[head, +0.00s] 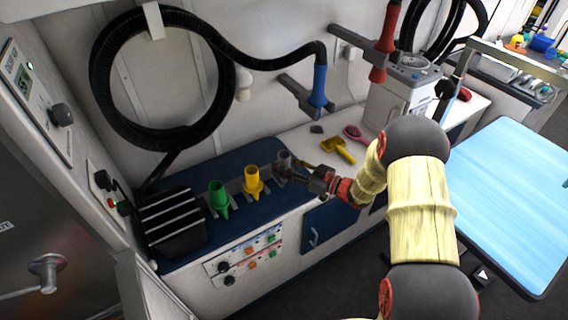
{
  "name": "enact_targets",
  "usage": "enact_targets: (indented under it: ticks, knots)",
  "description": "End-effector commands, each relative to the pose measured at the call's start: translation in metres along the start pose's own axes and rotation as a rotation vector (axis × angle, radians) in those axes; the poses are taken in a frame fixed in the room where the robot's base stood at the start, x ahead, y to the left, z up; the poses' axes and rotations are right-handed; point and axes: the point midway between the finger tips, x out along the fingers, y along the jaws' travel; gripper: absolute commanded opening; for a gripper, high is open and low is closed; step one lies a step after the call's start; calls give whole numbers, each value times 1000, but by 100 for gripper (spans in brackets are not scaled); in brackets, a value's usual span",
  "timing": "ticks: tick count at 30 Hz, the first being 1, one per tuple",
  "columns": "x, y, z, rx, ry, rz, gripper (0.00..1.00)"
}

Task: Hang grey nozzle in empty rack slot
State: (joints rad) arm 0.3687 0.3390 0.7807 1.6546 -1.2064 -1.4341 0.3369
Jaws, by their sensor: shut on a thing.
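The grey nozzle (283,157) shows at the right end of the row on the blue-topped counter, partly hidden by the dark fingers of my gripper (287,171). My gripper is shut on it, reaching in from the right. A green nozzle (219,195) and a yellow nozzle (253,181) stand upright in the grey rack (237,187) to its left. The grey nozzle is in line with them, at the rack's right end. I cannot tell whether it sits in a slot or is held just above one, because the fingers cover its lower part.
A black ribbed box (172,222) stands left of the rack. A yellow brush (338,150) and a pink brush (355,134) lie to the right. A blue dryer nozzle (318,88) on a black hose hangs above the counter. A light-blue table (510,200) is at right.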

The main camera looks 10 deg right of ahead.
Motion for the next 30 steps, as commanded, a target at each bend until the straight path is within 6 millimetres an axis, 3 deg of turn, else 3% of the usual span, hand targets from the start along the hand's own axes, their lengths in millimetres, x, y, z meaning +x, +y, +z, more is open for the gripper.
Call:
enact_targets:
  ticks: [10, 11, 21, 30]
  knots:
    - [0, 0, 2, 0, 1, 0, 2]
    - [0, 0, 2, 0, 0, 0, 34]
    - [0, 0, 2, 0, 0, 0, 53]
    - [0, 0, 2, 0, 0, 0, 58]
